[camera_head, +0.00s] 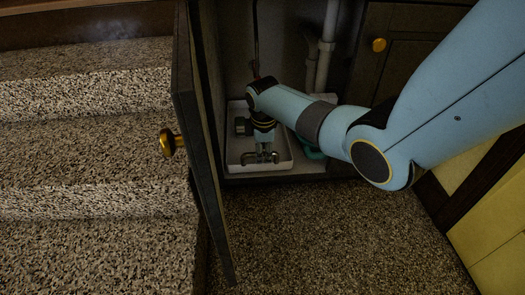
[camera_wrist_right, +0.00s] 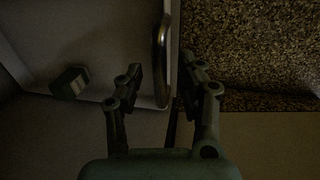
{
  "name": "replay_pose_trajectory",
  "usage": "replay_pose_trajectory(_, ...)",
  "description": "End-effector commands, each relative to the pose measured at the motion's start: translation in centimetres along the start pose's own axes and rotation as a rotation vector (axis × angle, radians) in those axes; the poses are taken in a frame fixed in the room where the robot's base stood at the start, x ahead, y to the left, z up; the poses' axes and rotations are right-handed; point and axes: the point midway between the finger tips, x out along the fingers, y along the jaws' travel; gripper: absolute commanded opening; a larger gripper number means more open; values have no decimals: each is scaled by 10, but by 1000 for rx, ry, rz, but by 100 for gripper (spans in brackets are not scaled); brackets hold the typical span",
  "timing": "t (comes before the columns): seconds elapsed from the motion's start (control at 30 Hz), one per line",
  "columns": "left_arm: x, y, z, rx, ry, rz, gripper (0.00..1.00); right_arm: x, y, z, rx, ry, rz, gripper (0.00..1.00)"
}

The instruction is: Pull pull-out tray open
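The pull-out tray (camera_head: 233,158) is white and shallow and sits low inside the open cabinet in the head view. Its pale inside also shows at the left in the right wrist view (camera_wrist_right: 90,30). My right gripper (camera_head: 262,157) reaches down at the tray's front. In the right wrist view my right gripper (camera_wrist_right: 163,75) has its two fingers apart, with the curved metal handle (camera_wrist_right: 162,60) between them. I see gaps beside the handle, so the fingers do not look closed on it. My left gripper is in neither view.
The cabinet door (camera_head: 205,150) stands open to the left, with a brass knob (camera_head: 168,142). Speckled steps (camera_head: 90,140) lie beyond it. White pipes (camera_head: 326,45) rise behind my arm. A teal item (camera_head: 312,153) is right of the tray. Speckled floor (camera_head: 320,235) in front is clear.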

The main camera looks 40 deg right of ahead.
Motion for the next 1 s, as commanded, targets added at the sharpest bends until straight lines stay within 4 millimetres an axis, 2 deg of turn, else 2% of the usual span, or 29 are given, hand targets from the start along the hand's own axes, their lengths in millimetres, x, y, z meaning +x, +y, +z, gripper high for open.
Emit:
replay_pose_trajectory(0.13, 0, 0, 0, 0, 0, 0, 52, 0, 0, 0, 0, 0, 0, 38)
replay_pose_trajectory(0.43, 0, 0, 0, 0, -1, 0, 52, 0, 0, 0, 0, 0, 0, 0)
replay_pose_trajectory(1.0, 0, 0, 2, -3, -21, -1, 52, -2, -2, 0, 0, 1, -1, 0)
